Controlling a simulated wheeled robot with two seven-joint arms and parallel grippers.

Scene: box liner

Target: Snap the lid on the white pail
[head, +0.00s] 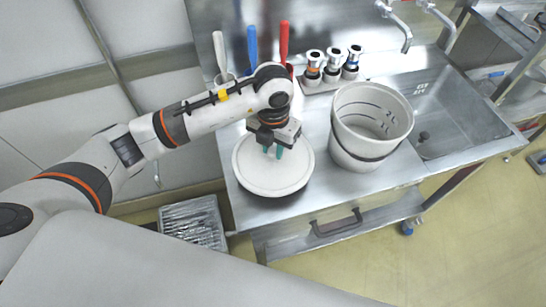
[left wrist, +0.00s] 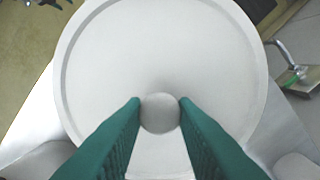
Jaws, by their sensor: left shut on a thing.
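The round white lid (head: 262,175) is at the left part of the steel counter, left of the pail. My left gripper (head: 273,152) is over it, its green fingers closed on the lid's knob. In the left wrist view the lid (left wrist: 160,50) fills the middle, with the knob (left wrist: 160,113) between both fingertips of the left gripper (left wrist: 160,115). I cannot tell whether the lid rests on the counter or is just above it. The white pail (head: 372,125) stands upright and open on the counter, with a dark band around it. My right gripper is not in view.
A sink basin (head: 440,112) lies right of the pail. Behind the lid stand holders with red (head: 284,40), blue (head: 252,45) and white-handled tools. A rack of three small jars (head: 332,68) stands behind the pail.

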